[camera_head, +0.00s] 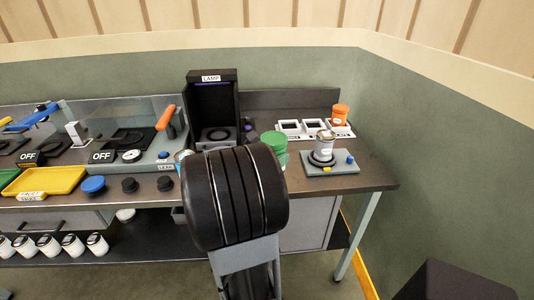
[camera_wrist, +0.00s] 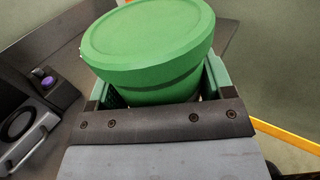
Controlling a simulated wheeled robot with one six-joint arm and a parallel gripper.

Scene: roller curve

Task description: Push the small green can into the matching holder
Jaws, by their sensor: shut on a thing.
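The small green can (camera_head: 275,143) shows just past my arm in the head view, above the bench. In the wrist view the can (camera_wrist: 150,45) fills the top middle, its wide lid towards the camera. My gripper (camera_wrist: 158,85) is shut on it, with a finger on either side. My arm hides the gripper and part of the can in the head view. A white holder (camera_head: 302,121) with square openings stands at the back right of the bench. Its left and middle openings look empty. An orange can (camera_head: 340,114) stands at its right opening. The can is apart from the holder, nearer and to the left.
A silver can (camera_head: 325,142) stands on a grey device (camera_head: 345,167) in front of the holder. A black lamp box (camera_head: 211,100) is left of the can. Bare bench top (camera_head: 373,178) lies at the right end, near the green wall (camera_head: 440,160).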

